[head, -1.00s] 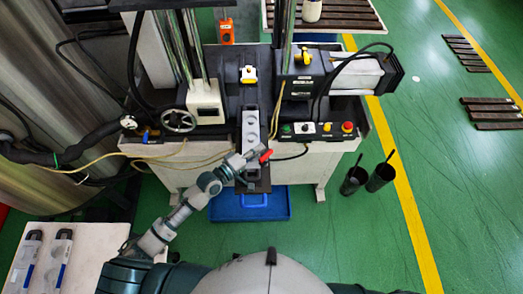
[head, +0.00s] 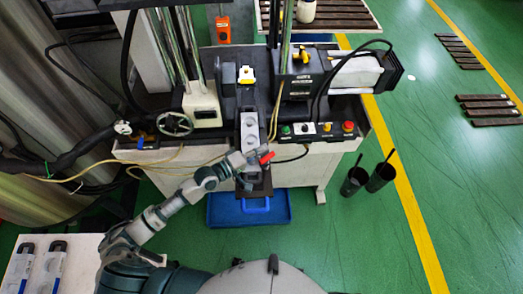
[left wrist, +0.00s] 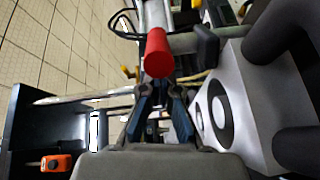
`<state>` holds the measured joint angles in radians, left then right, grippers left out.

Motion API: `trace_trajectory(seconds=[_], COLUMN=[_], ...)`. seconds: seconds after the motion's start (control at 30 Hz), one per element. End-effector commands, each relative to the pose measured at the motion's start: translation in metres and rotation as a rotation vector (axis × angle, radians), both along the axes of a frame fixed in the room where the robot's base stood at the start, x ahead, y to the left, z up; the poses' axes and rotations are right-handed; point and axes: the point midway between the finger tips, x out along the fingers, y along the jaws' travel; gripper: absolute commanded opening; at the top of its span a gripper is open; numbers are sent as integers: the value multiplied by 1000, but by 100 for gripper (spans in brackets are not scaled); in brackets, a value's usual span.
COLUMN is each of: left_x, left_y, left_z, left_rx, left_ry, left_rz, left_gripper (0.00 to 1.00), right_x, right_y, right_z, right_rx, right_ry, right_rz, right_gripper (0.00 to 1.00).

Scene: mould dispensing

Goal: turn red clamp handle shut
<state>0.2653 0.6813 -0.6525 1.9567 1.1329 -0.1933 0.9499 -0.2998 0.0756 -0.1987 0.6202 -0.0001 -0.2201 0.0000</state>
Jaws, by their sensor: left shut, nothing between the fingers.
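The red clamp handle (head: 267,157) sits at the near end of the grey mould (head: 249,132), pointing to the right in the head view. In the left wrist view the red handle (left wrist: 158,53) stands just beyond the fingertips, and the mould (left wrist: 240,100) with its round holes is at the right. My left gripper (head: 257,161) is shut and empty, close beside the handle; its blue-grey fingers (left wrist: 162,92) also show in the left wrist view. I cannot tell whether they touch the handle. My right gripper is not in view.
A blue tray (head: 222,213) lies below the bench front. Control buttons (head: 325,128) sit right of the mould, and a handwheel (head: 175,124) to its left. Black cups (head: 379,178) stand on the green floor at the right. Yellow cables (head: 150,163) cross the bench front.

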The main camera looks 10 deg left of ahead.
Motion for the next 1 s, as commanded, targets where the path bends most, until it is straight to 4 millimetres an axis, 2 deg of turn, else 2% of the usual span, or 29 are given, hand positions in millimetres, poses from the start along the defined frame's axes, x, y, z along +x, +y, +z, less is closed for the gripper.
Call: trace_trajectory(seconds=[0.17,0.7,1.0], left_x=[0,0,0], left_y=[-2,0,0], left_z=[0,0,0], left_rx=[1,-1,-1], left_ry=[-1,-1,-1], left_rz=[1,1,1], left_gripper=[0,0,0], right_x=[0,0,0], right_y=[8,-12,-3], right_z=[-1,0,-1], right_rx=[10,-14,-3], right_ry=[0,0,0], right_rz=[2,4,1], right_gripper=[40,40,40])
